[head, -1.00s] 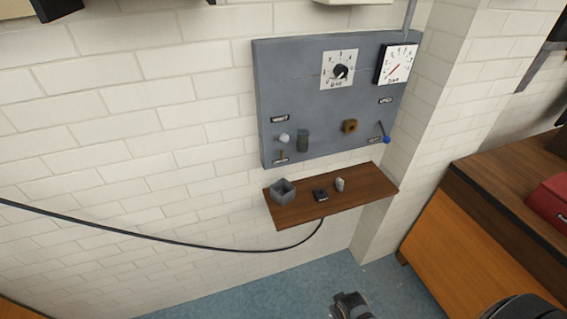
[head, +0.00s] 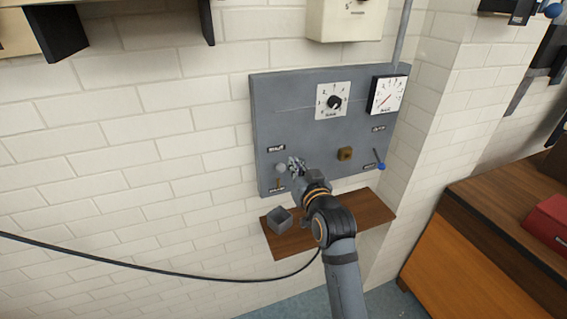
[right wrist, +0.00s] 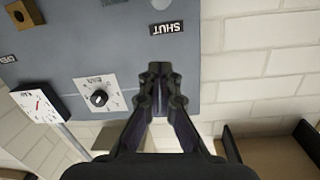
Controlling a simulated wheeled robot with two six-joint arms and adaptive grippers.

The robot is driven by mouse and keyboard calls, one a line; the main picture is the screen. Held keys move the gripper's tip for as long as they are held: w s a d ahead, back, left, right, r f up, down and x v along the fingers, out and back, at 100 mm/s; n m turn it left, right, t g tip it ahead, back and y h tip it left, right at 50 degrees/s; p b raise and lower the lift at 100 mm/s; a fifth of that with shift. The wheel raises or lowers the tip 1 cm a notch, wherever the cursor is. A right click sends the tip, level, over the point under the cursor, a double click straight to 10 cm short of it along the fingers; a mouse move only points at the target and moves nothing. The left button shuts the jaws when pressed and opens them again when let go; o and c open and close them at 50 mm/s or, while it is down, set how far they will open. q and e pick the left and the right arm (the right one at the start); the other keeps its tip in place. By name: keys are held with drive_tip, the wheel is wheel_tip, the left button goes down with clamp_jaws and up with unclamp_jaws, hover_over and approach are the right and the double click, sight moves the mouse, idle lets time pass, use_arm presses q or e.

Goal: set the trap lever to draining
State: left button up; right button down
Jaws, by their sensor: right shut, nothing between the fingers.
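The trap lever (head: 280,168) is on the left of the grey wall panel. It has a pale ball knob and a short brownish stem below it. A SHUT label (right wrist: 167,28) is above the knob; it reads upside down in the right wrist view. A lower label (head: 277,189), too small to read surely, is below the stem. My right gripper (head: 296,163) is just right of the knob in the head view, shut and empty; contact cannot be told. Its closed fingers (right wrist: 160,72) also show in the right wrist view. My left gripper is out of view.
The panel (head: 290,95) also bears a dial knob (head: 333,102), a gauge (head: 388,95), a brown block (head: 345,153) and a blue-ball lever (head: 380,163). A cable (head: 150,269) crosses the wall.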

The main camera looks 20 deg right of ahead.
sight(281, 143)
drive_tip(key=w+p, duration=0.1)
drive_tip(key=w, duration=0.2)
drive_tip(key=w+p, duration=0.2)
drive_tip(key=w, duration=0.2)
drive_tip(key=w+f+p, duration=0.1)
drive_tip(key=w, duration=0.2)
drive_tip(key=shift+w+d, duration=0.15)
drive_tip(key=shift+s+a+f+p, duration=0.15)
drive_tip(key=shift+s+f+p, duration=0.2)
drive_tip(key=shift+f, duration=0.3)
drive_tip(key=shift+s+a+f+p, duration=0.1)
drive_tip(key=shift+s+f+p, duration=0.25)
drive_tip(key=shift+f, duration=0.25)
drive_tip(key=shift+s+a+f, duration=0.1)
drive_tip(key=shift+s+f, duration=0.25)
drive_tip(key=shift+f, duration=0.2)
drive_tip(key=shift+w, duration=0.15)
